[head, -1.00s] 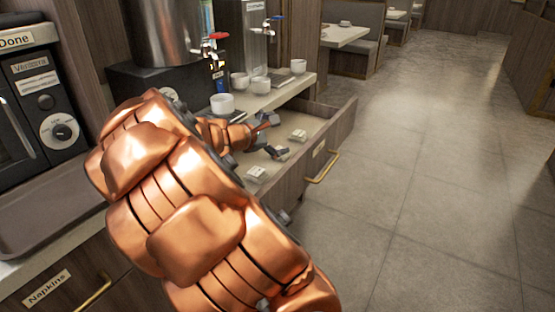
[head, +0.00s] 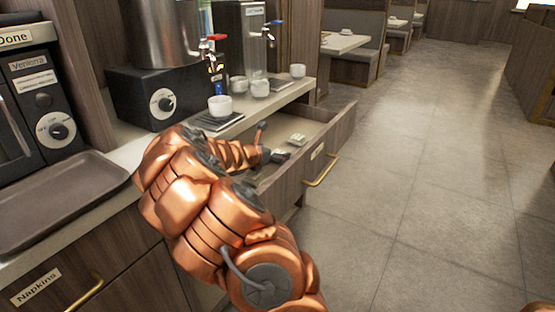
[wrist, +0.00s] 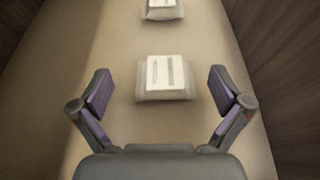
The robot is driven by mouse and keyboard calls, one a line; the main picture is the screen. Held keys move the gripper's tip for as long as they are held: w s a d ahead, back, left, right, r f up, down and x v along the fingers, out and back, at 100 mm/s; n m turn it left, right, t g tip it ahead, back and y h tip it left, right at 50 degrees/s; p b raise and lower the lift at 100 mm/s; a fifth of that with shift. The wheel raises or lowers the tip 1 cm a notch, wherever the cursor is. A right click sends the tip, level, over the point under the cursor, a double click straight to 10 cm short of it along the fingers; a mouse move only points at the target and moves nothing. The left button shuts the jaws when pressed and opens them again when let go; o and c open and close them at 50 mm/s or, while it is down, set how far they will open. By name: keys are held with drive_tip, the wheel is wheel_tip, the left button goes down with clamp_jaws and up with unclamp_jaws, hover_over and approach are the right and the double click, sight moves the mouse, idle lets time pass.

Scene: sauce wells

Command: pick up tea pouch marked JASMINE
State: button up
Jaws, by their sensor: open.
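A small pale tea pouch (wrist: 165,78) with a white label lies on the drawer floor in the wrist view, just ahead of and between my fingertips. Its print is too blurred to read. A second pouch (wrist: 162,10) lies farther off at the top edge, its label also unreadable. My gripper (wrist: 160,92) is open and empty, its purple-padded fingers on either side of the nearer pouch's line. In the head view one pouch (head: 297,139) shows in the drawer beside my gripper (head: 278,155), which is partly hidden by my arm. I cannot tell which pouch is marked JASMINE.
The open drawer (head: 290,190) has wooden walls close around my gripper and a brass handle (head: 322,170). Above it the counter holds white cups (head: 220,105), a metal urn (head: 165,30) and a dispenser. A brown tray (head: 60,200) lies at left. The floor at right is clear.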

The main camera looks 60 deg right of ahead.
sight(280, 152)
drive_tip(key=x, duration=0.2)
drive_tip(key=b+x, duration=0.1)
drive_tip(key=x, duration=0.1)
drive_tip(key=shift+s+f, duration=0.1)
drive_tip(key=shift+s, duration=0.25)
drive_tip(key=shift+w+d+f, duration=0.1)
drive_tip(key=shift+d, duration=0.35)
drive_tip(key=shift+c, duration=0.2)
drive_tip(key=c, duration=1.2)
